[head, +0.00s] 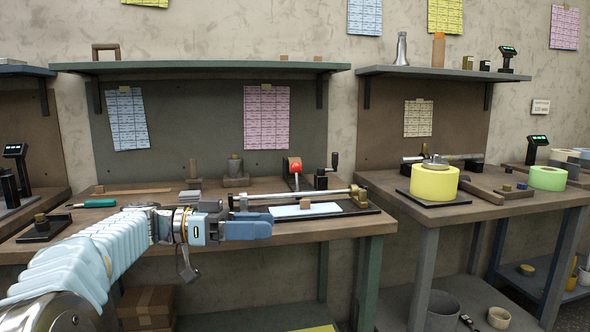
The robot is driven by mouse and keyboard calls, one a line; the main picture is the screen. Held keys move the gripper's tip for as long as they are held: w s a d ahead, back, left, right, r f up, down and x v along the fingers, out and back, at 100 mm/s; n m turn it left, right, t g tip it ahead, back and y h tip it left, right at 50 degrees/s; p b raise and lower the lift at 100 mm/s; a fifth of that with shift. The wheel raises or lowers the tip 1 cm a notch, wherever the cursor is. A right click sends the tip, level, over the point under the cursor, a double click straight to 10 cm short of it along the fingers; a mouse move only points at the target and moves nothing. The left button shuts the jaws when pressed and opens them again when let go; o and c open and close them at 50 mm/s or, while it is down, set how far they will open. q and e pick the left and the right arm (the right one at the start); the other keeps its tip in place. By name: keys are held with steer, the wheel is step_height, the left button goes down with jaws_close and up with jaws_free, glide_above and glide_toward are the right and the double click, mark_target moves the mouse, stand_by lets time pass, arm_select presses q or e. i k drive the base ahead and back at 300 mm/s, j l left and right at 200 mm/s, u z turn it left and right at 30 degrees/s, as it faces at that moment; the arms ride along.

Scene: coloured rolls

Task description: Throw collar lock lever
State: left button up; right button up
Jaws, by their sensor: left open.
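A steel shaft (300,194) lies level across the back of the left bench, with a brass-coloured collar (360,195) at its right end. A short lever with a red knob (295,165) stands up behind the shaft. I cannot tell for sure whether it is the collar's lock lever. A black-knobbed crank (334,161) stands just right of it. My left gripper (266,224) is open and empty at the bench's front edge, in front of the shaft and left of the collar, pointing right. It is apart from the lever. My right gripper is not in view.
A dark tray with a pale blue strip (300,211) lies in front of the shaft. A teal-handled tool (95,203) lies at the left. The right bench (450,211) holds a yellow roll (433,182); a green roll (547,178) stands farther right. Shelves (200,67) hang above.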

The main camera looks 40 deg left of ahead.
mark_target(296, 167)
steer(key=i+j, duration=0.25)
steer(key=j, duration=0.15)
steer(key=i+j, duration=0.25)
steer(key=j, duration=0.15)
steer(key=i+j, duration=0.5)
steer(key=j, duration=0.25)
